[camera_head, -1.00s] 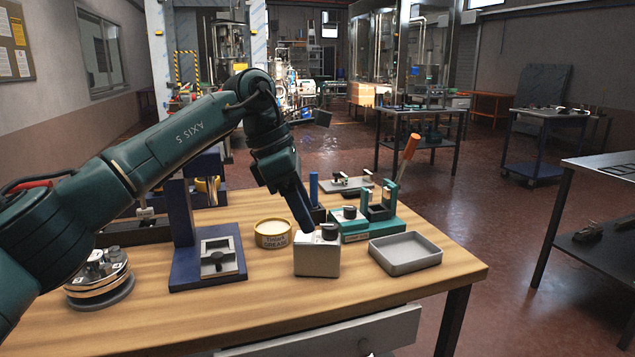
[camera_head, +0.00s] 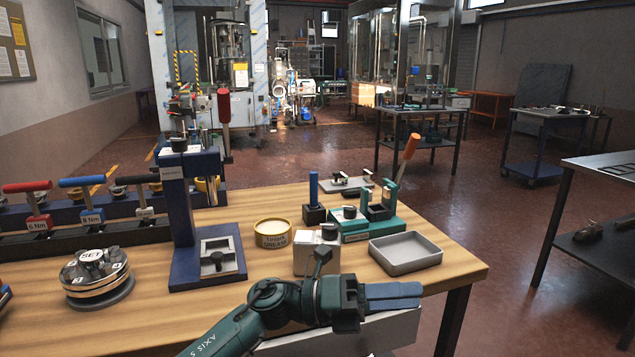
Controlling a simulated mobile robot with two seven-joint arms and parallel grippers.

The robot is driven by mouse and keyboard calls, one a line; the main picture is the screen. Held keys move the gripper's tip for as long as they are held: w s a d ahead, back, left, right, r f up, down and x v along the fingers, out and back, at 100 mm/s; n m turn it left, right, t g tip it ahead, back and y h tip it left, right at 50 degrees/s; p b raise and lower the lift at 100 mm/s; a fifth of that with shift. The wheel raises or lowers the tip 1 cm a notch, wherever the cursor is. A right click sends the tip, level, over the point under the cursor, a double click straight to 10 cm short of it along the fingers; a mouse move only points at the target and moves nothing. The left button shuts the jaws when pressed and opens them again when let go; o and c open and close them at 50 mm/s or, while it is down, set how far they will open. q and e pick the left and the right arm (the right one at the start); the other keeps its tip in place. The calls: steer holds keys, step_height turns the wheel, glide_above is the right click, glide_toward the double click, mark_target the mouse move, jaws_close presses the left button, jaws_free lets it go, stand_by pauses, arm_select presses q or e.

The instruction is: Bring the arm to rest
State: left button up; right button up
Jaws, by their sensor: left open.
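My left arm (camera_head: 240,325) comes in from the bottom of the head view and lies low across the front of the workbench. My left gripper (camera_head: 393,297) points to the right, in front of the bench's front edge and below the grey tray (camera_head: 405,262) in the picture. Its fingers show nearly edge-on, one over the other. It is open, and nothing shows between the fingers. A pale box with a dark knob (camera_head: 307,256) stands on the bench behind the arm, partly hidden by it. My right gripper is not in view.
On the wooden bench (camera_head: 150,318) stand a blue press stand (camera_head: 185,225), a tin of grease (camera_head: 272,234), a teal fixture (camera_head: 372,226) and a round metal set (camera_head: 95,277). Torque drivers stand in a rack at left. Open floor lies to the right of the bench.

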arm_select(q)
steer(key=a+f+n+t+y, duration=0.3)
steer(key=a+f+n+t, duration=0.3)
steer(key=n, duration=0.4)
steer(key=s+a+f+n+t+y, duration=0.1)
steer(key=a+f+n+t+y, duration=0.2)
steer(key=n+t, duration=0.6)
steer(key=a+f+n+t+y, duration=0.3)
steer(key=a+f+n+t, duration=0.2)
steer(key=n, duration=0.7)
steer(key=s+a+f+n+g+y+p, duration=0.6)
steer(key=s+a+f+n, duration=0.4)
steer(key=s, duration=0.5)
steer(key=shift+s+a+f+n+g+y+p, duration=0.3)
steer(key=shift+a+f+n+y+p, duration=0.1)
steer(key=shift+a+f+y+p, duration=0.45)
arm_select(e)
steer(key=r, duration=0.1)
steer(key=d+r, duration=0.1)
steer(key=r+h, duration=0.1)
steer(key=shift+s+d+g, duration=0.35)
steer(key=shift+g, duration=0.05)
arm_select(q)
steer(key=shift+a, duration=0.1)
